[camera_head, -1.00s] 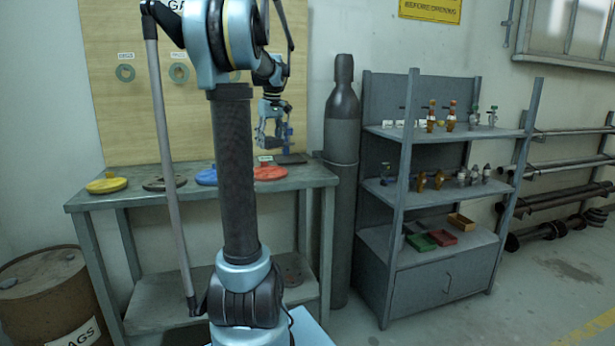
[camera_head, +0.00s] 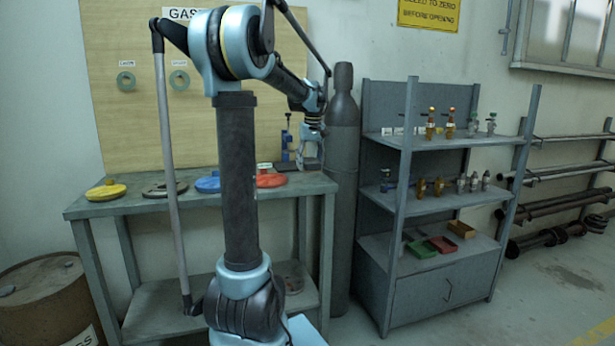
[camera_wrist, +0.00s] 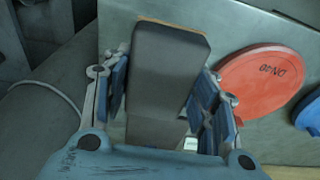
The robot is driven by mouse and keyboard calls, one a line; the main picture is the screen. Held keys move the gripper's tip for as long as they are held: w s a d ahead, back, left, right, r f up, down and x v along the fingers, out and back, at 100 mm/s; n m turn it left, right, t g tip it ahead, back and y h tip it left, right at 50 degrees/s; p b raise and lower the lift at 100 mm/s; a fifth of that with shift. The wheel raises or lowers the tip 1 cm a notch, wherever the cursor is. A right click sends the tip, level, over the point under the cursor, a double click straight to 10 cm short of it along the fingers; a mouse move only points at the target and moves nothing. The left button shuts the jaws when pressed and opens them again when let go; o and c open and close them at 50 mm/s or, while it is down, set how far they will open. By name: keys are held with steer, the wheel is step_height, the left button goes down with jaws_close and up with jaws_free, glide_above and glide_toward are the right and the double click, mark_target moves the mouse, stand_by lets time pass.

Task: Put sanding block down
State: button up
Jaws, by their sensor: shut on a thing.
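The sanding block (camera_wrist: 170,75) is a dark grey block with a thin tan edge, seen large in the wrist view. My gripper (camera_wrist: 165,112) is shut on it, with one blue-padded finger along each side. In the head view my gripper (camera_head: 308,145) is low over the right end of the workbench (camera_head: 325,184). A dark flat shape shows just below it there. I cannot tell whether that is the block, or whether the block touches the bench top.
A red disc (camera_wrist: 262,82) lies right of the block in the wrist view, with a blue disc (camera_wrist: 311,112) beyond. A blue upright tool (camera_head: 285,142) stands close to my gripper. A gas cylinder (camera_head: 342,130) and a shelf unit (camera_head: 440,193) stand right of the bench.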

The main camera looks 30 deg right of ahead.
mark_target(310, 180)
steer(key=shift+f, duration=2.25)
steer(key=shift+f, duration=0.2)
steer(key=o, duration=1)
steer(key=shift+r, duration=0.1)
